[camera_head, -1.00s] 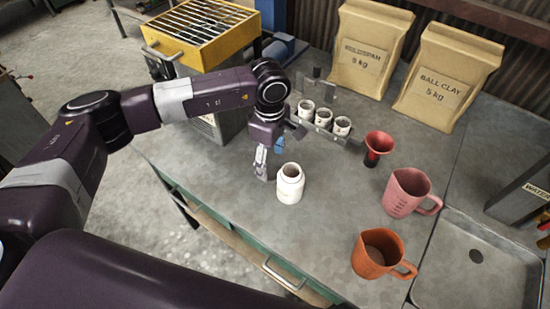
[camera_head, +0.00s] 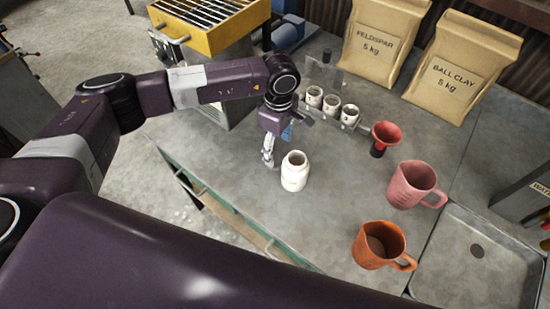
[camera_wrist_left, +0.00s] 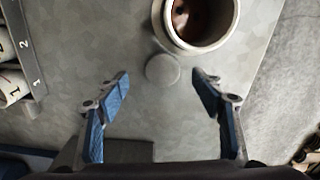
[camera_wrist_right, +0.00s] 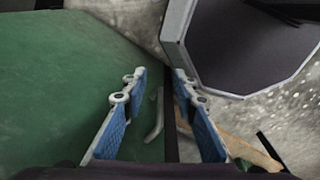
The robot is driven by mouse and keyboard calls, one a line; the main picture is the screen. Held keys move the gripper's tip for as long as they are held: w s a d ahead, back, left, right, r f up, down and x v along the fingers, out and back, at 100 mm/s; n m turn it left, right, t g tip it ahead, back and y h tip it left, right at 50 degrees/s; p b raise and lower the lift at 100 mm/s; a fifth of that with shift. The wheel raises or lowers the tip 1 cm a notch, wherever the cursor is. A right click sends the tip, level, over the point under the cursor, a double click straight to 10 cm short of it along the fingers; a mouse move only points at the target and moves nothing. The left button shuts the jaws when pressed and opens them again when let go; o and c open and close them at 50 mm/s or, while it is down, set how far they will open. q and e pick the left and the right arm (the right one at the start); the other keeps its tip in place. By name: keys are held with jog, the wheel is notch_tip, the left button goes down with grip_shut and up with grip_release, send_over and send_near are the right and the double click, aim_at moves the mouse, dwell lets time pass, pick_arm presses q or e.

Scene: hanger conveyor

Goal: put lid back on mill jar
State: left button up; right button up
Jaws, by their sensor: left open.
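The white mill jar (camera_head: 294,172) stands upright and uncovered on the grey bench. Its open mouth shows in the left wrist view (camera_wrist_left: 200,20), with something brown inside. A small round grey disc (camera_wrist_left: 162,70), perhaps the lid, lies flat on the bench close beside the jar; I cannot make it out in the head view. My left gripper (camera_head: 268,152) points down just left of the jar. In the left wrist view its open fingers (camera_wrist_left: 161,85) are on either side of the disc, with nothing held. My right gripper (camera_wrist_right: 159,80) is open and empty, and outside the head view.
Several small jars in a rack (camera_head: 330,107) stand behind the jar. A red funnel (camera_head: 385,137), pink jug (camera_head: 412,184) and orange jug (camera_head: 377,246) are to its right. A sink (camera_head: 480,270) lies at right. A green cabinet front (camera_wrist_right: 70,90) is near my right gripper.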

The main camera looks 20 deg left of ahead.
aim_at(276, 160)
pick_arm(q)
jog(key=shift+s+f+p, duration=0.1)
jog(key=shift+f+p, duration=0.05)
jog(key=shift+p, duration=0.2)
jog(key=f+p, duration=0.1)
jog(key=f, duration=0.2)
jog(key=f+p, duration=0.1)
jog(key=shift+s+a+f+p, duration=0.1)
jog(key=shift+a+f+p, duration=0.05)
jog(key=shift+a+p, duration=0.15)
jog(key=shift+f, duration=0.3)
jog(key=c, duration=1.3)
jog(key=shift+o, duration=0.2)
jog(key=shift+r, duration=0.1)
